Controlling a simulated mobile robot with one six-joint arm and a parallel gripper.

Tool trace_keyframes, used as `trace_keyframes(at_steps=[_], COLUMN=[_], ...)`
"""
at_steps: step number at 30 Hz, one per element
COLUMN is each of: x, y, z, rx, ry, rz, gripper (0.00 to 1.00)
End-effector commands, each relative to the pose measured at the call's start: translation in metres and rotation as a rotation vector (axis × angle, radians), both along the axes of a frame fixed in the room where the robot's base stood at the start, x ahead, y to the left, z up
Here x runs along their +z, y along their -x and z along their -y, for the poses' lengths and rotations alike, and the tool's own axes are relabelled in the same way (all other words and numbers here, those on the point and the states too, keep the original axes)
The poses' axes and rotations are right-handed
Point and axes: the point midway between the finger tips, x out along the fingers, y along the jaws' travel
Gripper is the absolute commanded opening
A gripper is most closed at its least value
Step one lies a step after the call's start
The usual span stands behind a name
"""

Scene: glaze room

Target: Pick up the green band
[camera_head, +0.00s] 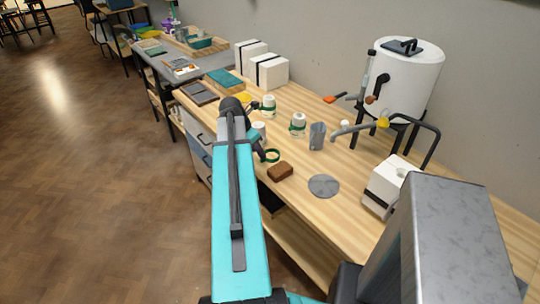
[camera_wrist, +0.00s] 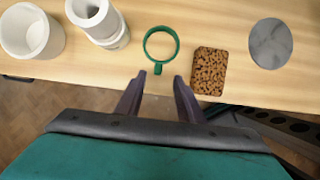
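The green band (camera_wrist: 161,31) is a thin green ring with a small tab on its near side. It lies on the wooden bench top in the wrist view, just beyond my gripper (camera_wrist: 159,76), with the tab close to the fingertips. My gripper's two dark fingers are apart with nothing between them. In the head view the green band (camera_head: 271,156) shows near the bench's front edge, beside the end of my arm. My gripper's fingertips are hard to make out there.
A brown sponge-like block (camera_wrist: 208,71) lies right of the band, and a grey disc (camera_wrist: 270,43) farther right. White containers (camera_wrist: 98,20) and a white cup (camera_wrist: 30,32) stand left. A metal cup (camera_head: 317,136) and white tank (camera_head: 402,78) stand farther back on the bench (camera_head: 345,221).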

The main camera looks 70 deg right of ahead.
Motion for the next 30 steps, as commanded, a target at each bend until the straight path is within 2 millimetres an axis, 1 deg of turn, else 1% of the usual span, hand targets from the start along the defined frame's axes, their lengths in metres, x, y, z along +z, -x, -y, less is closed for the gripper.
trace_keyframes(at_steps=[17,23,30], x=[-0.005,-0.018,-0.039], y=[0.001,0.004,0.009], z=[0.003,0.010,0.017], rx=[0.000,0.000,-0.001], ry=[0.001,-0.001,0.000], rz=[0.000,-0.001,0.000], gripper=[0.34,0.34,0.34])
